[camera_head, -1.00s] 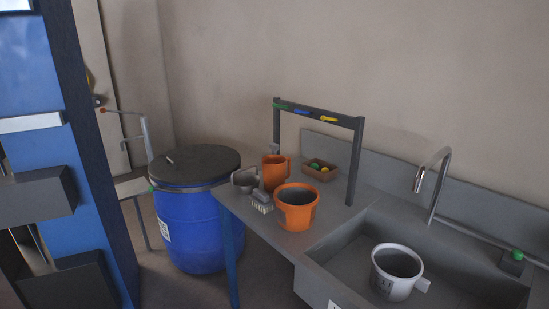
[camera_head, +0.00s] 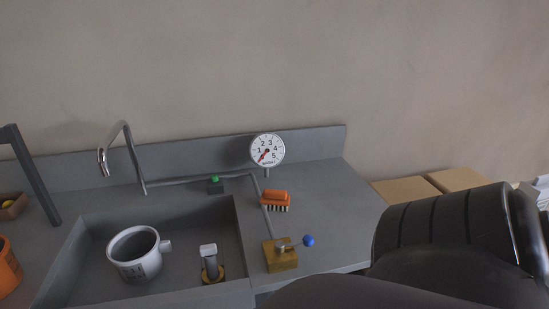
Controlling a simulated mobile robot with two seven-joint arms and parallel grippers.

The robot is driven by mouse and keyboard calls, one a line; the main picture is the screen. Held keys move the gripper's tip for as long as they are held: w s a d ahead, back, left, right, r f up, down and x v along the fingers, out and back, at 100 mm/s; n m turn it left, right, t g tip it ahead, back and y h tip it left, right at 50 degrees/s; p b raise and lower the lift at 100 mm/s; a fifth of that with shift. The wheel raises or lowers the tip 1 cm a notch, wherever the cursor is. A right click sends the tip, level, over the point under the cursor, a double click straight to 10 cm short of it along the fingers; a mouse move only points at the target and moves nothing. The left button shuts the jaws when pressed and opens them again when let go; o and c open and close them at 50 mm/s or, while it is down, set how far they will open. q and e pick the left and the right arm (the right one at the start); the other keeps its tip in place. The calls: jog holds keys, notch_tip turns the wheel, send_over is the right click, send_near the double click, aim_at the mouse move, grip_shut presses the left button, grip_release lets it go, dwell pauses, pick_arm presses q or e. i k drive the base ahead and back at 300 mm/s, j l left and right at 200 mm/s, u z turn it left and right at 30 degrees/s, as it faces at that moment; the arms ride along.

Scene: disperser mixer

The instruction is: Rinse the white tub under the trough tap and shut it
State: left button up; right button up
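The white tub (camera_head: 128,268) stands upright inside the grey trough (camera_head: 215,225), toward its left side, with its short handle pointing right. Its open top faces up and its inside looks dark; I cannot tell whether it holds water. The chrome trough tap (camera_head: 133,155) curves up behind the trough, its spout end above and behind the tub. No stream of water shows at the spout. A yellow-brown block (camera_head: 281,257) with a blue-knobbed lever (camera_head: 308,241) sits on the counter right of the trough. Neither of my grippers is in view.
A white dial gauge (camera_head: 267,149) stands at the back, its red needle low. My dark arm fills the lower right, before cardboard boxes (camera_head: 405,190).

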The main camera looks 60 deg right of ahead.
aim_at(308, 240)
jog(key=z, duration=2.05)
